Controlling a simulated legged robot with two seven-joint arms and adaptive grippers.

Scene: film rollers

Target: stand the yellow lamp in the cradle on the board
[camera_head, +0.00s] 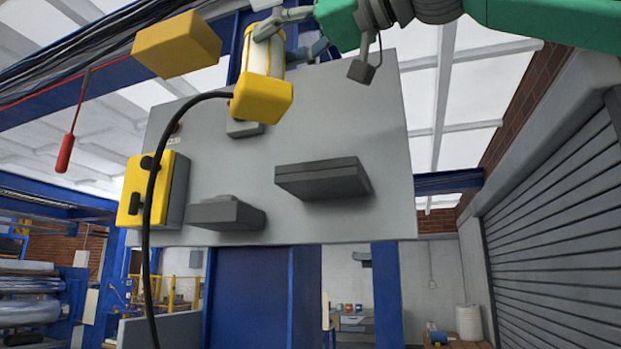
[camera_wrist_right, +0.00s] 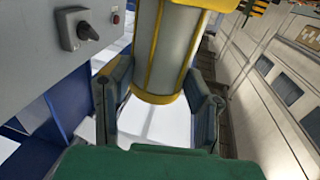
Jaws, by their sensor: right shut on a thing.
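The yellow lamp (camera_head: 252,72) has a pale cylinder in a yellow frame and a blocky yellow end at its lower side in the head view. It is tilted and in front of the upper part of the grey board (camera_head: 385,135). My right gripper (camera_head: 290,36) is shut on the lamp's cylinder. In the right wrist view, the lamp (camera_wrist_right: 160,60) lies between the two fingers of the gripper (camera_wrist_right: 157,98). Two dark grey ledges, one at right (camera_head: 322,180) and one lower left (camera_head: 228,214), stick out from the board. I cannot tell which part is the cradle.
A yellow switch box (camera_head: 158,190) is on the board's left side, with a black cable (camera_head: 154,215) passing in front. A yellow block (camera_head: 177,45) is at upper left, and a red pendant (camera_head: 65,153) hangs farther left. A roller shutter (camera_head: 550,220) stands at right.

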